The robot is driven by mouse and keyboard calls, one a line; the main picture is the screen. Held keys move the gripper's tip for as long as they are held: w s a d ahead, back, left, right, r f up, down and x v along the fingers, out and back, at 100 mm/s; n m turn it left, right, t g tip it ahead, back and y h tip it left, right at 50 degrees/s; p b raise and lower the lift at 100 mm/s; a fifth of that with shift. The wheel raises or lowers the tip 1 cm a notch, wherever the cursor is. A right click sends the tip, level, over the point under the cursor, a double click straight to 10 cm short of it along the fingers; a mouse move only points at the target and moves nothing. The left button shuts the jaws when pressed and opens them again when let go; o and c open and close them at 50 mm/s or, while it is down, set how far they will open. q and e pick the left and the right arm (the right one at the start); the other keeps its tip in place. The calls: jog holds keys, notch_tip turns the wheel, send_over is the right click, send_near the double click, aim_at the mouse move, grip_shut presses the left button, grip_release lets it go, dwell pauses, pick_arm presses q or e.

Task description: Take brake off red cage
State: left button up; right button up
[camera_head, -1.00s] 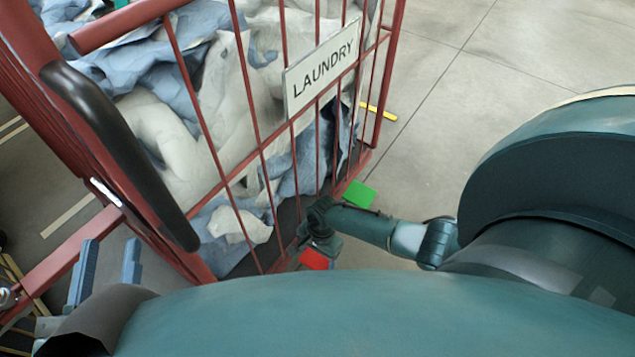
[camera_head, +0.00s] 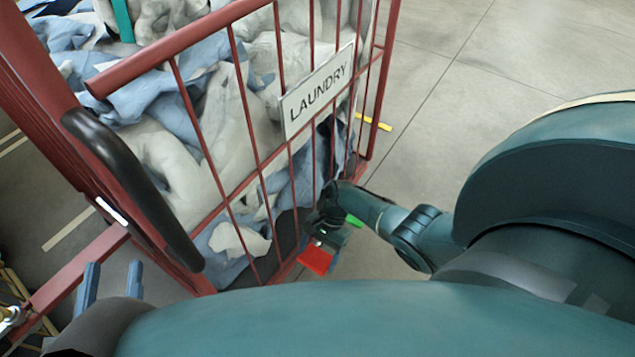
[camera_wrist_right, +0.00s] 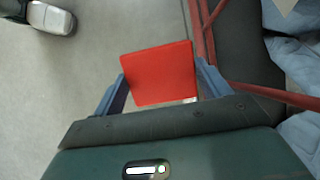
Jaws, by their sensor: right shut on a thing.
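The red wire cage (camera_head: 255,140) with a LAUNDRY sign (camera_head: 318,92) stands on the left of the head view. My left gripper (camera_head: 109,283) is open and empty near the cage's near side, below the black handle (camera_head: 130,185).
Grey and blue laundry bags (camera_head: 180,140) fill the cage. A yellow mark (camera_head: 374,122) lies on the floor beyond its right corner. Open concrete floor (camera_head: 480,90) lies to the right.

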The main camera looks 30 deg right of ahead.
jog(key=shift+w+d+r, duration=0.1)
jog(key=shift+w+d, duration=0.05)
jog(key=shift+d, duration=0.15)
jog(key=o, duration=1)
jog(key=shift+o, duration=0.7)
jog(key=shift+r, duration=0.1)
jog(key=shift+d+r+p, duration=0.1)
jog(key=shift+r+p, duration=0.2)
jog(key=p+v, duration=0.2)
jog(key=v, duration=0.1)
jog(key=shift+r, duration=0.2)
pick_arm(q)
jog(key=shift+a+f+n+g+y+p, duration=0.1)
jog(key=shift+a+n+g+y+p, duration=0.15)
jog(key=shift+a+g+y+p, duration=0.6)
jog(key=shift+a+n+g+y+p, duration=0.1)
jog(key=shift+n+g+y+p, duration=0.15)
jog(key=shift+y+p, duration=0.6)
pick_arm(e)
jog(key=v, duration=0.9)
pick_arm(q)
jog(key=shift+h, duration=0.3)
